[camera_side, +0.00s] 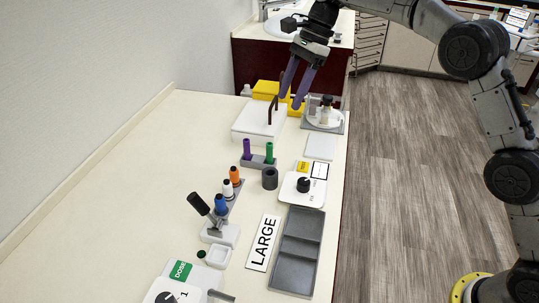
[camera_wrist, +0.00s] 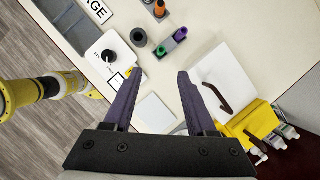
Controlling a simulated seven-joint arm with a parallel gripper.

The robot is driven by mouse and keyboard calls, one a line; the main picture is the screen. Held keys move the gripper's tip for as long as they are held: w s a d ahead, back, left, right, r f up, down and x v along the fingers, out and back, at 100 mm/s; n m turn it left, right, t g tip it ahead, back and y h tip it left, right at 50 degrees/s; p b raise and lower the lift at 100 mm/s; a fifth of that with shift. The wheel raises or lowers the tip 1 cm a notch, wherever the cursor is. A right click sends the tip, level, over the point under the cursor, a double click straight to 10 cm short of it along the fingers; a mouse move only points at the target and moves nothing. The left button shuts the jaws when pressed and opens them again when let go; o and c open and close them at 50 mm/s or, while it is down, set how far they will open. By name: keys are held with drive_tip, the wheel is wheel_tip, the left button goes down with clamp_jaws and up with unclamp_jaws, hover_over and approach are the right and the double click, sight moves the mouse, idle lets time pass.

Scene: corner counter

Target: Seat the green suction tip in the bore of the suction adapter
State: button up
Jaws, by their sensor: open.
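The green suction tip (camera_side: 269,150) stands upright in a small grey rack (camera_side: 258,163), to the right of a purple tip (camera_side: 247,149). In the wrist view, the green tip (camera_wrist: 161,50) is at the rack's left end. A dark grey cylinder with an open top, which looks like the suction adapter (camera_side: 270,178), stands just in front of the rack; it also shows in the wrist view (camera_wrist: 139,30). My gripper (camera_side: 290,100) is open and empty, above the far part of the counter, well away from the tip. Its two purple fingers (camera_wrist: 158,76) are wide apart.
A white block with a brown hook (camera_side: 258,124) and yellow bins (camera_side: 266,88) lie near my gripper. A dial box (camera_side: 304,189), a grey tray (camera_side: 297,249) and a row of coloured bottles (camera_side: 228,188) stand nearer. The counter's left side is clear.

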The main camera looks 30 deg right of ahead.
hover_over(270, 143)
drive_tip(key=d, duration=0.2)
drive_tip(key=f, duration=0.7)
drive_tip(key=shift+s+d+f, duration=0.15)
drive_tip(key=shift+s+f, duration=0.15)
drive_tip(key=shift+s, duration=0.05)
drive_tip(key=shift+x, duration=3.2)
drive_tip(key=shift+w, duration=0.15)
drive_tip(key=shift+c, duration=0.4)
drive_tip(key=shift+r, duration=0.1)
clamp_jaws()
